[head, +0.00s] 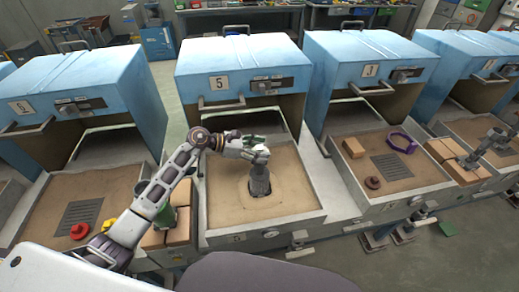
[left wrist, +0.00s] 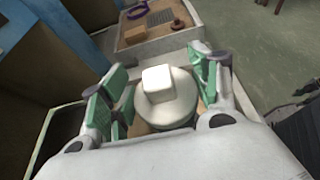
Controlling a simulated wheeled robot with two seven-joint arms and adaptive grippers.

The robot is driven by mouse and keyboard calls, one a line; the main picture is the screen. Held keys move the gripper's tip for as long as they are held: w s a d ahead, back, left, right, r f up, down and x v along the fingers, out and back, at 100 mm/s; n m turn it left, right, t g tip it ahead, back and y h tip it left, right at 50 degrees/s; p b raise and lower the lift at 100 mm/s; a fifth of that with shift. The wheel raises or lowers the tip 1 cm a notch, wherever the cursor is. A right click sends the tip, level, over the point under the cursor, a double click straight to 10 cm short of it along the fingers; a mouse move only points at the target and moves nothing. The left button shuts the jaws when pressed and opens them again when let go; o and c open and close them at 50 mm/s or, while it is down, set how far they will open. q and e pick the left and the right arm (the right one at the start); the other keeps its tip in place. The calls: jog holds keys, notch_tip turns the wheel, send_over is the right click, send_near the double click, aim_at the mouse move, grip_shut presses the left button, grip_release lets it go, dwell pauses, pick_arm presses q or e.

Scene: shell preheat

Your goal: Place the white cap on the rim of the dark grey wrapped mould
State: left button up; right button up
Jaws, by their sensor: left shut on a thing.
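The white cap (left wrist: 168,112) is a round disc with a square knob on top; it fills the middle of the left wrist view. My left gripper (head: 260,152) is shut on the cap, with green-padded fingers on both sides of it. In the head view the dark grey wrapped mould (head: 260,184) stands upright in the sand of the middle tray, directly below the gripper. The cap is at the mould's top, but the fingers partly hide it, and I cannot tell whether it touches the rim.
The sand tray (head: 312,203) lies before the blue oven marked 5 (head: 245,70), whose door is raised. A green object (head: 165,215) and bricks (head: 180,226) stand left of the tray. A right-hand tray holds a purple ring (head: 402,143) and a grate (head: 391,166).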

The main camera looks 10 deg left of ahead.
pick_arm(q)
jog(key=shift+f, duration=0.15)
jog(key=o, duration=1)
jog(key=shift+r, duration=0.2)
jog(key=shift+s+a+r, duration=0.1)
jog(key=shift+s+a, duration=0.1)
jog(key=shift+a, duration=0.4)
jog(key=b+v, duration=0.2)
jog(key=v, duration=0.8)
jog(key=shift+s+a+r, duration=0.2)
jog(key=shift+a, duration=0.1)
